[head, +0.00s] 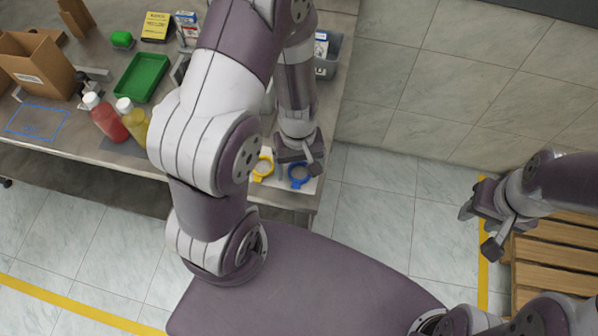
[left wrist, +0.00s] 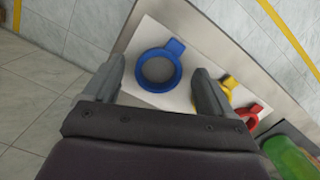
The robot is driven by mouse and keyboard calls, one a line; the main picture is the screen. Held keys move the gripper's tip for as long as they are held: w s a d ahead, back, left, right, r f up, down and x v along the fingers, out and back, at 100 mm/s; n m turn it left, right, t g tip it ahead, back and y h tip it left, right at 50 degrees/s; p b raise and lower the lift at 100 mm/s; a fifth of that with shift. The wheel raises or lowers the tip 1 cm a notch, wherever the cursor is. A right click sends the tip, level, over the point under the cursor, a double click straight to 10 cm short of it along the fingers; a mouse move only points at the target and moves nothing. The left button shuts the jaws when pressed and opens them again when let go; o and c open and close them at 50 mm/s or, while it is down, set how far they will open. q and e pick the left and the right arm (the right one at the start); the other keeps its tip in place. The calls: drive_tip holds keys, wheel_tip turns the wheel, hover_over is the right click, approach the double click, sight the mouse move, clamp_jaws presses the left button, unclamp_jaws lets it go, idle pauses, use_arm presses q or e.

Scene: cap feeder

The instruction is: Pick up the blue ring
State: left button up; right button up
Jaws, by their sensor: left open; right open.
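The blue ring (head: 299,186) lies on a white board near the table's front right corner in the head view. In the left wrist view the blue ring (left wrist: 177,50) shows whole, with a short tab at its upper right. My left gripper (head: 301,160) is open above the board. Its two fingers in the left wrist view (left wrist: 158,82) are on either side of the ring, nearer the camera; whether they touch it I cannot tell. My right gripper (head: 478,228) is open and empty, over the floor at the right.
A yellow ring (head: 262,168) lies beside the blue one, and a red ring (left wrist: 249,114) beyond it. Red (head: 107,118) and yellow (head: 132,122) bottles, a green tray (head: 142,77) and a cardboard box (head: 35,65) are on the table's left. A wooden pallet (head: 555,260) is at right.

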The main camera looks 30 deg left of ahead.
use_arm(q)
drive_tip(key=shift+f, duration=0.45)
drive_tip(key=shift+r, duration=0.1)
drive_tip(key=c, duration=1.1)
